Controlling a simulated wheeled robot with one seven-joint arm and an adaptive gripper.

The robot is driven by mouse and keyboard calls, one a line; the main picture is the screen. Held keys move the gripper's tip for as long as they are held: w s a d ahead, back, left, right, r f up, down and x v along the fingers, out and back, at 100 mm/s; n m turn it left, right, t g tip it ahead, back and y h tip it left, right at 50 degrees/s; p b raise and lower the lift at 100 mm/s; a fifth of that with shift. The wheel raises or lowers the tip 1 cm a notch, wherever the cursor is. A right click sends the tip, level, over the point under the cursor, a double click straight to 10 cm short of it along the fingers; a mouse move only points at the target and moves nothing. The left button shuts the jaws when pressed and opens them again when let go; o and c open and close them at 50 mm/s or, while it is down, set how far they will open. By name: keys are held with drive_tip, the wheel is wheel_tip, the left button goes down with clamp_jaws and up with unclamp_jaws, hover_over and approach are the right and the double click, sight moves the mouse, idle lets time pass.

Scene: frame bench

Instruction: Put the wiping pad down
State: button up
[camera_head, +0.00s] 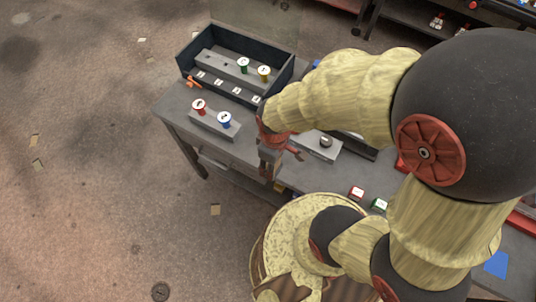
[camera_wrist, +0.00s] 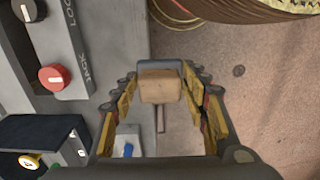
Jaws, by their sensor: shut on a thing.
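In the wrist view, the wiping pad (camera_wrist: 160,88), a tan block with a grey top edge, sits between the fingertips of my gripper (camera_wrist: 160,100). The yellow-lined fingers stand on both sides of it, shut on it. A thin brown strip shows below the pad. In the head view, my gripper (camera_head: 277,156) hangs at the front edge of the grey bench (camera_head: 180,112), right of the rack with two spools. My arm covers much of the bench's right part, and the pad is hard to make out there.
The open dark case (camera_head: 190,60) holds green and yellow spools. The small rack (camera_head: 212,122) bears red (camera_head: 198,107) and blue (camera_head: 224,119) spools. A grey knob unit (camera_head: 322,148) stands right of my gripper. Red (camera_head: 357,193) and green (camera_head: 379,205) blocks lie farther right. Floor is open left.

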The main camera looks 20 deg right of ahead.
drive_tip(key=shift+s+d+f, duration=0.1)
drive_tip(key=shift+f, duration=0.1)
drive_tip(key=w+f, duration=0.3)
drive_tip(key=w, duration=0.1)
drive_tip(key=w+d+f+b, duration=0.1)
drive_tip(key=w+f, duration=0.2)
drive_tip(key=w, duration=0.1)
drive_tip(key=w+d+f+b, duration=0.1)
drive_tip(key=w+f, duration=0.2)
drive_tip(key=w, duration=0.2)
drive_tip(key=shift+w+f, duration=0.2)
drive_tip(key=shift+f, duration=0.25)
drive_tip(key=shift+f+b, duration=0.4)
drive_tip(key=shift+f, duration=1.1)
drive_tip(key=shift+f, duration=0.1)
drive_tip(key=o, duration=1.1)
